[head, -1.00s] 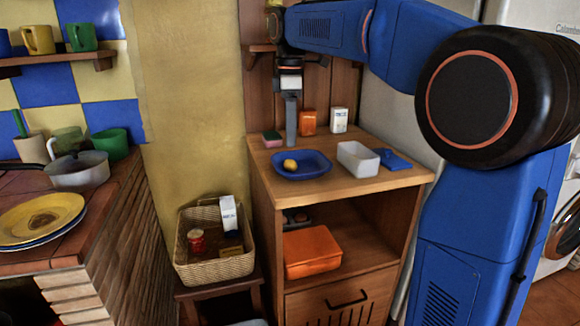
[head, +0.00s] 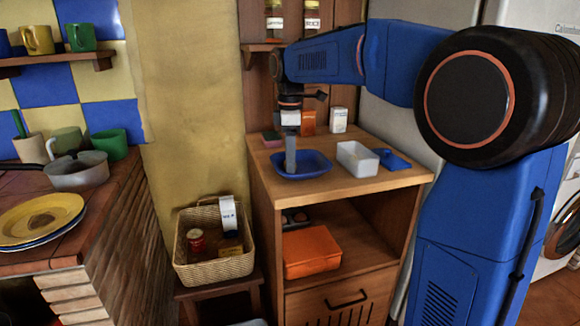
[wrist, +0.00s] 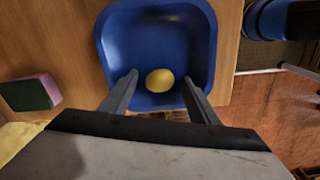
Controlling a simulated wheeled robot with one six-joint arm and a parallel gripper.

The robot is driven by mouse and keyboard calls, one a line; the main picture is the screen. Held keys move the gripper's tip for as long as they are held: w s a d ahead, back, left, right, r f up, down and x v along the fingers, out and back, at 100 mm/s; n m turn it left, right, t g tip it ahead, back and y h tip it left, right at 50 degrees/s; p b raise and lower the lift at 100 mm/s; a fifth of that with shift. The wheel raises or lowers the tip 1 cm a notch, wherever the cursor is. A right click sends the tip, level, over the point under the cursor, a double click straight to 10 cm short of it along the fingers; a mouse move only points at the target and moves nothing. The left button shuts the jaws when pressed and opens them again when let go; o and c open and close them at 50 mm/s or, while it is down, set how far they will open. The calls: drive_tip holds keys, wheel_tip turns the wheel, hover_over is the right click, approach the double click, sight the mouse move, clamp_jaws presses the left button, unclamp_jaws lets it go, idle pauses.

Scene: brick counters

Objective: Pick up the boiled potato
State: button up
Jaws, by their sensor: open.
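The boiled potato (wrist: 160,80) is a small yellow oval lying in the blue dish (wrist: 150,30), near the dish's lower side in the wrist view. My gripper (wrist: 158,82) is open, with one finger on each side of the potato and a gap to each. In the head view my gripper (head: 291,168) points straight down at the blue dish (head: 317,167) on the wooden cabinet. The potato is hidden behind the gripper there. I cannot tell the exact height of the fingertips above the dish floor.
On the cabinet top (head: 370,182) stand a white container (head: 357,160), a blue cloth-like item (head: 393,159), an orange box (head: 308,122), a white carton (head: 338,120) and a pink-and-green sponge (head: 271,138). A wicker basket (head: 218,268) sits lower left. The cabinet's front strip is clear.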

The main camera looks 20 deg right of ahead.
drive_tip(key=c, duration=1.1)
drive_tip(key=shift+r, duration=0.1)
wheel_tip(320, 180, up, 10)
drive_tip(key=shift+d, duration=0.1)
